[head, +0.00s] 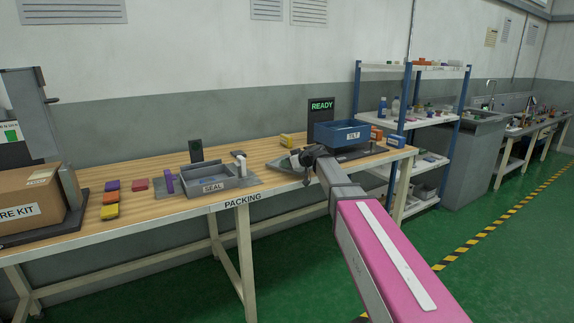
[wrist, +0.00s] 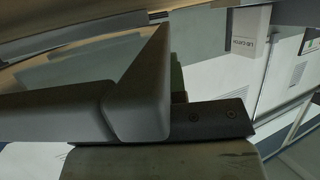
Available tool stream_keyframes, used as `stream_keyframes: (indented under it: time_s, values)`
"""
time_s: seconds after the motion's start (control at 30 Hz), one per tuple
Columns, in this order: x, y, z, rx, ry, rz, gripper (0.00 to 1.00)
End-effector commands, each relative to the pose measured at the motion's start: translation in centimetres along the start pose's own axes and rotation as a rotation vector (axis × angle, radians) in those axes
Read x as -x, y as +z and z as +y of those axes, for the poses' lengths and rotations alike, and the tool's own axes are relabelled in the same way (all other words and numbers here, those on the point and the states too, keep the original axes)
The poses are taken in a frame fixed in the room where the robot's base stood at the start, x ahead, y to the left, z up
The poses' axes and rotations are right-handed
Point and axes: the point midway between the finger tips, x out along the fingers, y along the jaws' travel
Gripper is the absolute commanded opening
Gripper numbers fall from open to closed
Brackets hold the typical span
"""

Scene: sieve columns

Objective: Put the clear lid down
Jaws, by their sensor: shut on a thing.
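The clear lid (wrist: 85,72) fills the left of the wrist view. It looks like a see-through pane with a thick grey frame, whose corner is close to the camera. My gripper (wrist: 190,135) is shut on the lid's frame; one finger pad shows below it and the other finger is mostly hidden. In the head view my gripper (head: 306,158) is over the right part of the packing bench, just left of the blue TILT bin (head: 342,134). A grey flat shape beside it is too small to tell apart from the lid. Whether the lid touches the bench cannot be told.
The packing bench (head: 150,205) holds a grey SEAL tray (head: 214,184), a cardboard kit box (head: 28,203), several coloured blocks and a yellow block (head: 286,140). A READY screen (head: 321,108) stands behind the blue bin.

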Motion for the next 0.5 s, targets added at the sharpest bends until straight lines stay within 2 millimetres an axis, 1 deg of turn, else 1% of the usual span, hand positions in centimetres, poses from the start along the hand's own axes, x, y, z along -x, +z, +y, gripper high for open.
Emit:
stream_keyframes:
  time_s: [0.07, 0.33, 0.37, 0.4, 0.43, 0.5]
  values:
    - [-0.16, 0.36, -0.01, 0.001, 0.0, 0.001, 0.0]
    - [-0.2, 0.45, -0.01, 0.001, 0.0, 0.0, 0.0]
    - [-0.2, 0.46, -0.01, 0.001, 0.0, 0.0, 0.19]
    - [-0.19, 0.45, -0.01, 0.001, 0.0, 0.0, 0.32]
    - [-0.19, 0.44, -0.01, 0.001, 0.0, 0.0, 0.38]
    - [-0.19, 0.44, -0.02, 0.001, 0.0, 0.0, 0.38]
